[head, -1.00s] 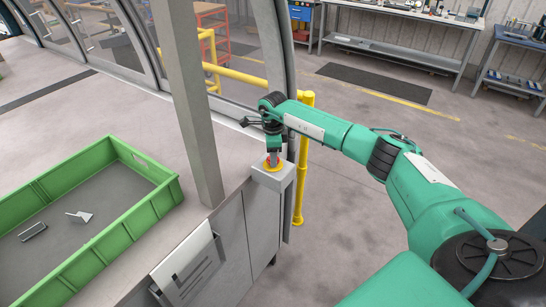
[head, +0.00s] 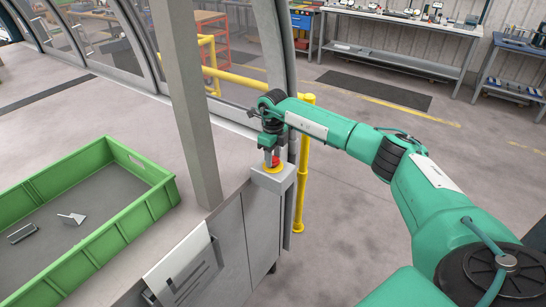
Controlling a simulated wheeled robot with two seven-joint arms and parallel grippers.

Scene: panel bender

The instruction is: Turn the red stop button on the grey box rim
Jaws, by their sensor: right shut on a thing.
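The red stop button (head: 275,161) sits on a yellow base ring on top of the grey box (head: 273,181) at the corner of the machine's table. My right gripper (head: 271,155) points down from above and is shut on the button. The fingers hide part of the red cap. My left gripper is not in the head view.
A green crate (head: 124,233) with two small metal pieces stands on the table at the left. A grey post (head: 185,100) rises just left of the box. A yellow rail post (head: 302,180) stands close behind the arm. The floor at the right is clear.

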